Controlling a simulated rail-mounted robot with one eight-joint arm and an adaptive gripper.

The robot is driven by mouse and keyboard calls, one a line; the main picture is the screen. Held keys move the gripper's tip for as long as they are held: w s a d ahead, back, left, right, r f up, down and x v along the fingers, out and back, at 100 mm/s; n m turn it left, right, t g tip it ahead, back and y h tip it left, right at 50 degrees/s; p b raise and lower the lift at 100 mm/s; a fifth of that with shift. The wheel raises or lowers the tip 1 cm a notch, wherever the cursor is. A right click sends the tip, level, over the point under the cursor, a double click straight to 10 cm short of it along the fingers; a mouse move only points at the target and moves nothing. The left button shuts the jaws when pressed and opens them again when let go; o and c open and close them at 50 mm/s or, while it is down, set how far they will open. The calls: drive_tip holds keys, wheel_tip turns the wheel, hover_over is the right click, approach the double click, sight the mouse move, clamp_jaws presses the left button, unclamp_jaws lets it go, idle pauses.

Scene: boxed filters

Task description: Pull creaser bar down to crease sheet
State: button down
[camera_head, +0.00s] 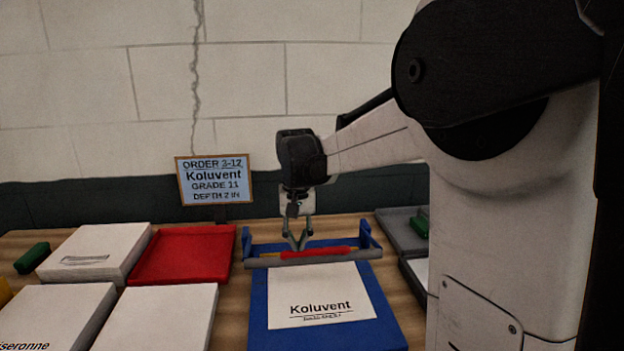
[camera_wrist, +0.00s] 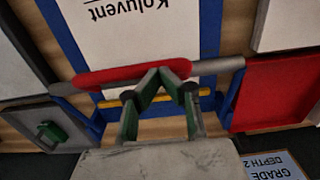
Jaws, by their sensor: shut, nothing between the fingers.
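The blue creaser (camera_head: 260,315) stands on the wooden table, and a white sheet printed "Koluvent" (camera_head: 318,293) lies on its bed. The grey creaser bar (camera_head: 275,262) with its red grip (camera_head: 325,252) spans the creaser behind the sheet's printed part. In the wrist view the sheet (camera_wrist: 145,35), red grip (camera_wrist: 105,75) and grey bar (camera_wrist: 220,65) also show. My gripper (camera_head: 298,245) is shut and empty, pointing down at the bar. Its fingertips (camera_wrist: 166,74) overlap the red grip in the wrist view; I cannot tell if they touch it.
An order sign (camera_head: 216,180) reads "Koluvent, Grade 11, Depth 2 in". A red tray (camera_head: 185,255) and several white boxes (camera_head: 95,250) stand left. A grey tray (camera_head: 402,232) with a green block (camera_head: 420,226) stands close on the right. A wall rises behind.

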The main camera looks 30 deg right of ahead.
sight(298, 254)
drive_tip(key=shift+s+a+f+b, duration=0.15)
drive_tip(key=shift+f+b, duration=0.2)
drive_tip(key=shift+f, duration=0.25)
drive_tip(key=shift+s+f+b, duration=0.15)
drive_tip(key=shift+f+b, duration=0.2)
drive_tip(key=shift+f, duration=0.25)
drive_tip(key=shift+s+a+f+b, duration=0.15)
drive_tip(key=shift+f+b, duration=0.25)
drive_tip(key=shift+f, duration=0.25)
drive_tip(key=shift+s+d+f+b, duration=0.1)
drive_tip(key=shift+f+b, duration=0.25)
drive_tip(key=shift+f, duration=0.55)
drive_tip(key=s+a+r+p, duration=0.3)
drive_tip(key=s+a, duration=0.2)
drive_tip(key=s, duration=0.6)
drive_tip(key=shift+r+p, duration=0.15)
drive_tip(key=shift+p, duration=0.15)
idle(0.3)
